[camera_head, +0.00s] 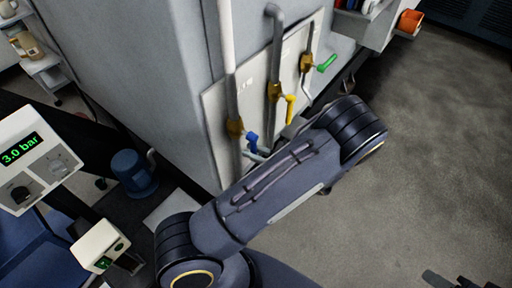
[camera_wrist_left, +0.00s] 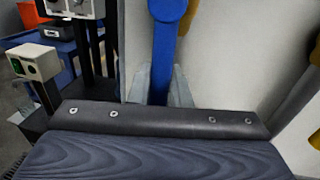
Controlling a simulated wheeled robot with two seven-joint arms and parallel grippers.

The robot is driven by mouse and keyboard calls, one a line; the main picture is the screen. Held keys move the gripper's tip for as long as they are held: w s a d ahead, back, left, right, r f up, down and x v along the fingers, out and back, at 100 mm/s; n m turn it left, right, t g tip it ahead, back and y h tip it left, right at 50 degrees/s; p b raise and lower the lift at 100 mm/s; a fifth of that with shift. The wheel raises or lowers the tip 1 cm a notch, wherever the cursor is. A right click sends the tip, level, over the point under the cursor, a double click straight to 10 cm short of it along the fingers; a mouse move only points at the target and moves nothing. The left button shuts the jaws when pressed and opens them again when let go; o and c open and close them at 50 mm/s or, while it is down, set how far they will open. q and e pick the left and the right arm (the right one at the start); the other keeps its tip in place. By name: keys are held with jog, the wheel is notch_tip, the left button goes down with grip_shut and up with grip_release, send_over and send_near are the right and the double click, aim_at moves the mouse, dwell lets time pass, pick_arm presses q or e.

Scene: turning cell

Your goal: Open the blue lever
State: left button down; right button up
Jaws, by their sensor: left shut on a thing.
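The blue lever (camera_head: 252,141) hangs down from a brass valve on the left pipe of the wall panel. In the left wrist view the blue lever (camera_wrist_left: 166,45) runs down between the two grey fingers of my left gripper (camera_wrist_left: 161,88). The fingers are shut on the lever, one on each side. In the head view only a small part of my left gripper (camera_head: 258,154) shows at the lever's lower end; my left arm hides the rest. My right gripper is not in view.
A yellow lever (camera_head: 290,107) and a green lever (camera_head: 327,63) sit on the pipes to the right. A box reading 3.0 bar (camera_head: 30,155) stands at the left, with a blue motor (camera_head: 133,172) behind it. The floor at the right is largely clear.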

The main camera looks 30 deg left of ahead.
pick_arm(q)
jog(key=shift+s+f+m, duration=0.1)
jog(key=shift+s+m, duration=0.15)
jog(key=shift+m, duration=0.05)
jog(key=c, duration=1.4)
grip_release()
jog(key=shift+c, duration=0.2)
jog(key=shift+d, duration=0.1)
jog(key=w+d+b, duration=0.1)
jog(key=d+b, duration=0.1)
jog(key=d, duration=0.5)
jog(key=shift+d, duration=0.3)
jog(key=shift+d, duration=0.1)
